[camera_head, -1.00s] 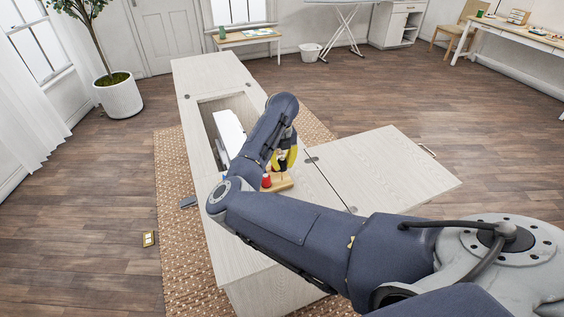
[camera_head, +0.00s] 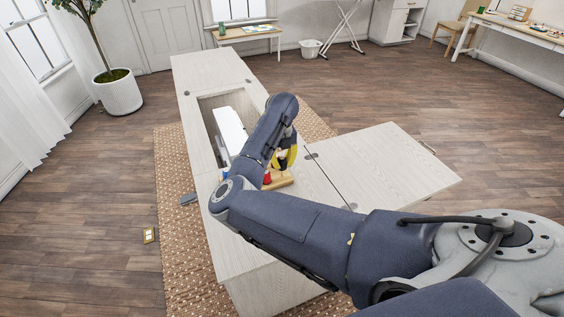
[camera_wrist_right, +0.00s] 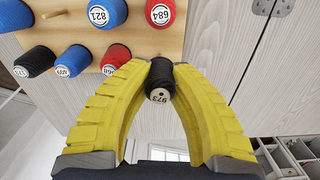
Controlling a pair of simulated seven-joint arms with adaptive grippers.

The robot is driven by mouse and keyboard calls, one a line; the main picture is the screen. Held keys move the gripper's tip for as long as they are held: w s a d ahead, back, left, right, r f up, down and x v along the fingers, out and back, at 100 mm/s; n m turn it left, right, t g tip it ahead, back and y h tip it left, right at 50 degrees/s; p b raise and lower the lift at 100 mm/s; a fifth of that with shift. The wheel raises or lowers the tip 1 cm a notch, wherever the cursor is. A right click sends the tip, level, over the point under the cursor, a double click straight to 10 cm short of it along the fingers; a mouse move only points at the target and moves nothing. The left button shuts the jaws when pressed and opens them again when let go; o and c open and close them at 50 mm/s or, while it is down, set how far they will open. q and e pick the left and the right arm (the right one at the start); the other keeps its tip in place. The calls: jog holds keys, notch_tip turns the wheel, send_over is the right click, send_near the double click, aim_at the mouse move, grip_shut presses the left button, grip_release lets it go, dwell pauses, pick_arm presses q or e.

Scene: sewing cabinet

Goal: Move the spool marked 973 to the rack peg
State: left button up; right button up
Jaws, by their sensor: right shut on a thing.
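The spool marked 973 (camera_wrist_right: 160,82) is black, with its white numbered end facing the camera in the right wrist view. My right gripper (camera_wrist_right: 162,74) is shut on it with both ribbed yellow fingers. The wooden rack (camera_wrist_right: 185,32) is at the upper left of that view, and the held spool looks apart from it. In the head view my right gripper (camera_head: 284,160) is just above the rack (camera_head: 281,182), partly hidden by my arm. My left gripper is not in view.
The rack holds several other spools, among them blue 821 (camera_wrist_right: 106,12), red 684 (camera_wrist_right: 160,12) and red 968 (camera_wrist_right: 115,58). The white sewing machine (camera_head: 230,128) sits in the cabinet's opening. The cabinet's right leaf (camera_head: 385,170) is clear.

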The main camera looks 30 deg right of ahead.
jog(key=shift+f, duration=1.45)
jog(key=o, duration=0.9)
jog(key=shift+o, duration=0.2)
notch_tip(320, 180, up, 12)
dwell(0.5)
